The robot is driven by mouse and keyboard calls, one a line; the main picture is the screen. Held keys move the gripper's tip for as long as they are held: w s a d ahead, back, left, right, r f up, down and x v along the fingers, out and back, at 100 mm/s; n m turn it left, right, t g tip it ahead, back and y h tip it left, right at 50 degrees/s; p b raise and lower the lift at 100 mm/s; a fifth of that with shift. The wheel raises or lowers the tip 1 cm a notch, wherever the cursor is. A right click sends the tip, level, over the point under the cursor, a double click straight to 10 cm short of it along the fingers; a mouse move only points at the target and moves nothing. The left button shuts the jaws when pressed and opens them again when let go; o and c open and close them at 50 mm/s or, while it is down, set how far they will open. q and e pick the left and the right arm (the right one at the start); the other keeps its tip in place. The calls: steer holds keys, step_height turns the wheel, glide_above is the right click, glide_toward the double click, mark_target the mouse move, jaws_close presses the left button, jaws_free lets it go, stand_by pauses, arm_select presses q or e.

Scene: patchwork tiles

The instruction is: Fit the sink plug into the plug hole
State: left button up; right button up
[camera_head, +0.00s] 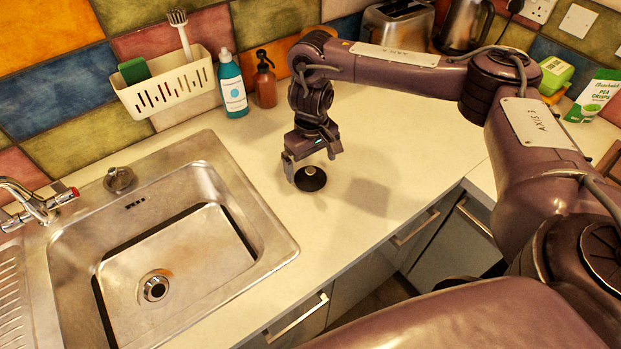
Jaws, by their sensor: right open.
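The black round sink plug (310,183) lies on the pale counter to the right of the sink. My right gripper (309,172) is directly above the plug, pointing down, with its fingers apart on either side of the plug's top. I cannot tell whether the fingers touch it. The plug hole (154,287) is a round metal drain in the floor of the steel sink (262,262), and it looks uncovered. My left gripper is not in view.
A tap (38,202) stands at the sink's left. A white caddy (165,85), a blue bottle (232,86) and a brown bottle (265,82) line the tiled wall. A toaster (396,22) and kettle (460,25) stand behind my right arm. The counter between plug and sink is clear.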

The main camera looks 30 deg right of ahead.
mark_target(310, 170)
step_height(310, 170, down, 3)
steer(key=shift+w+a+f, duration=0.1)
steer(key=shift+w, duration=0.05)
steer(key=shift+f+b, duration=0.2)
steer(key=shift+b, duration=0.1)
steer(key=c, duration=1)
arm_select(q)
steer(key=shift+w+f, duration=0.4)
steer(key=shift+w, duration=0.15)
arm_select(e)
steer(key=shift+c, duration=0.4)
steer(key=shift+r, duration=0.15)
